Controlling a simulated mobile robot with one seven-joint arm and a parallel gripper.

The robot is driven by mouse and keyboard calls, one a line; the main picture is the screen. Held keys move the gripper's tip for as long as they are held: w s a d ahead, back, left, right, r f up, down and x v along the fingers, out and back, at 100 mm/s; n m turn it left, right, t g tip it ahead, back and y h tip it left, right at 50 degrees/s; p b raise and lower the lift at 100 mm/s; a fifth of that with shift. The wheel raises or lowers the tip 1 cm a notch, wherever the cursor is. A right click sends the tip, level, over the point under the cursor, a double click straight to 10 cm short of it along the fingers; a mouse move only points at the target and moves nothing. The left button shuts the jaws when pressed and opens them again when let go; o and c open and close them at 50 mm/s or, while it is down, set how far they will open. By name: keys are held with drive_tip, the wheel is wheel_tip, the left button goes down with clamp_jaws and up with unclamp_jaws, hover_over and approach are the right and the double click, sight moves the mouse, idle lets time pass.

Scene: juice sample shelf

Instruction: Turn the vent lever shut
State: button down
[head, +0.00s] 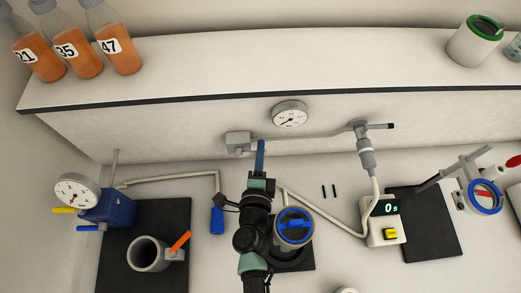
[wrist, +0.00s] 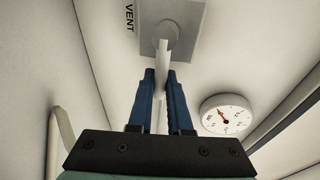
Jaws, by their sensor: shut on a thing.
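The vent lever (wrist: 163,52) is a pale, narrow bar that comes from a round hub on a grey plate (wrist: 195,18) marked VENT in the wrist view. It runs down between the two blue fingers of my gripper (wrist: 160,73), which is shut on it. In the head view the grey vent block (head: 238,142) sits on the wall panel under the shelf. My gripper (head: 261,145) is just right of that block, and the lever cannot be made out there. The lever's lower end is partly hidden by the fingers.
A round gauge (head: 290,114) is mounted to the right. A pipe runs right to a valve (head: 366,153). Orange bottles (head: 118,53) stand on the shelf (head: 210,65). A blue-topped vessel (head: 293,228) is close beside my arm. A timer (head: 384,225) stands further right.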

drive_tip(key=c, duration=0.8)
unclamp_jaws()
drive_tip(key=shift+c, duration=0.2)
drive_tip(key=shift+s, duration=0.15)
drive_tip(key=b+v, duration=0.2)
drive_tip(key=v, duration=1)
drive_tip(key=shift+s, duration=0.3)
drive_tip(key=shift+a, duration=0.1)
